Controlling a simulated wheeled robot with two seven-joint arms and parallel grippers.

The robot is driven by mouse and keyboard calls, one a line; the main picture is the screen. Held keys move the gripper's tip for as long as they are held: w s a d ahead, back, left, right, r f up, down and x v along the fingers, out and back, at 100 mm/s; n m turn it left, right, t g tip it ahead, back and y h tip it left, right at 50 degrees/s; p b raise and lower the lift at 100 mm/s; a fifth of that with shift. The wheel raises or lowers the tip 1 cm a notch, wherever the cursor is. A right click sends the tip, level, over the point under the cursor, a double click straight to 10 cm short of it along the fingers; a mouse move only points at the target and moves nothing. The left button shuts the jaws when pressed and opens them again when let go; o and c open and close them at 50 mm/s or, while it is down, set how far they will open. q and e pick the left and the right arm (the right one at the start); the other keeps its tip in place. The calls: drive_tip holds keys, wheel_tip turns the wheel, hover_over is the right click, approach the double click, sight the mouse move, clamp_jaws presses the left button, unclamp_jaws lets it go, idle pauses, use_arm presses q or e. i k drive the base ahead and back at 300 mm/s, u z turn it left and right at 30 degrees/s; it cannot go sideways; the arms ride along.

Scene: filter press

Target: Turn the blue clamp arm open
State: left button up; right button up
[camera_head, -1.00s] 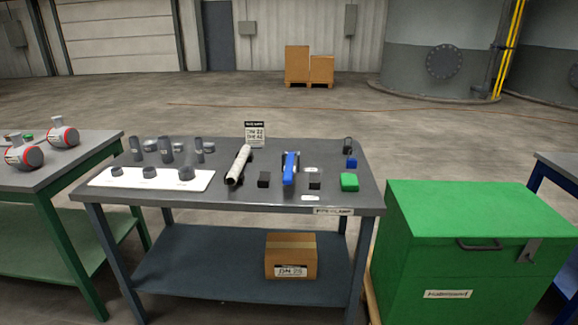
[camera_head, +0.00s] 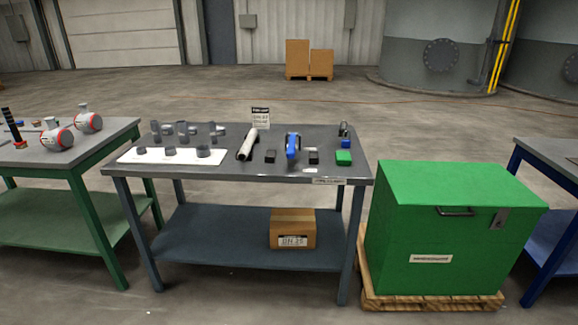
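The blue clamp arm (camera_head: 292,146) is on the grey workbench (camera_head: 330,172), right of the middle of its top. It points away from me toward the back of the bench. A white-grey cylindrical tool (camera_head: 248,144) lies to its left, with a small black block (camera_head: 270,156) between them. Small black and white pieces (camera_head: 313,155) lie just right of the clamp arm. Whether the arm is shut or turned open is too small to tell. Neither of my grippers is in view.
A white tray (camera_head: 128,157) with grey rings and several grey cylinders are on the bench's left. A green block (camera_head: 343,158) is at right. A green chest (camera_head: 450,235) on a pallet stands right of the bench. Another table (camera_head: 100,150) stands left. Floor in front is clear.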

sight(291, 148)
drive_tip(key=z, duration=0.1)
drive_tip(key=k, duration=0.55)
drive_tip(key=u, duration=1.15)
drive_tip(key=i, duration=1.6)
drive_tip(key=z, duration=0.8)
